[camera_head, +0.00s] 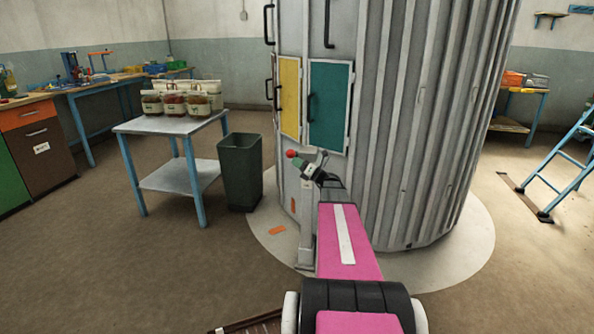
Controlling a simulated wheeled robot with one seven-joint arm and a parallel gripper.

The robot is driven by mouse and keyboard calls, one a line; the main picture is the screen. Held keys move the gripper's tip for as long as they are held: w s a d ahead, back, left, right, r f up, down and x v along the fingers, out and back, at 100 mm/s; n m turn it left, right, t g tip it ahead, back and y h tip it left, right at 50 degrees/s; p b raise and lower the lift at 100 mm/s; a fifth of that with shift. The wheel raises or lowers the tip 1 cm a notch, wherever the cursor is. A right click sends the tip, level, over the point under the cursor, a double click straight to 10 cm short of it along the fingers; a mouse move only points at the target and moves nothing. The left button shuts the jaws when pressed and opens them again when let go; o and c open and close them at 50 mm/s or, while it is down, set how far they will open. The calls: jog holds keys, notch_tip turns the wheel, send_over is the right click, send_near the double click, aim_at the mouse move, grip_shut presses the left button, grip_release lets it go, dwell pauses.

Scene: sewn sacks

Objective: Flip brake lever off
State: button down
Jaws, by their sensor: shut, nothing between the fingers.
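The brake lever (297,160) has a red ball at its tip and a green part below it. It leans up and to the left from a light grey post (307,230) in front of the large ribbed metal cylinder. My gripper (319,166) is small in view, just beyond the far end of my pink forearm. It looks shut and empty, close to the right side of the lever, below and right of the red ball. I cannot tell whether it touches the lever. My forearm hides the space below and right of it.
The ribbed cylinder (420,130) has yellow (289,95) and teal (328,104) doors close behind the lever. A dark bin (240,172) and a table (172,125) bearing several sacks (174,104) stand left. A blue ladder (565,160) is right.

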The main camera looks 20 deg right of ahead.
jog(key=shift+w+d+r+m+h, duration=0.1)
jog(key=shift+w+r+m+h, duration=0.15)
jog(key=shift+r, duration=0.4)
jog(key=shift+w+d+r+m+h, duration=0.1)
jog(key=shift+r+m, duration=0.25)
jog(key=shift+r, duration=0.4)
jog(key=shift+s+a+f, duration=0.1)
jog(key=shift+s+f, duration=0.05)
jog(key=shift+f, duration=0.1)
jog(key=s+a+f+v, duration=0.1)
jog(key=a+v, duration=0.1)
jog(key=v, duration=1)
jog(key=shift+s+d+f, duration=0.25)
jog(key=shift+d+f, duration=0.05)
jog(key=shift+f, duration=0.05)
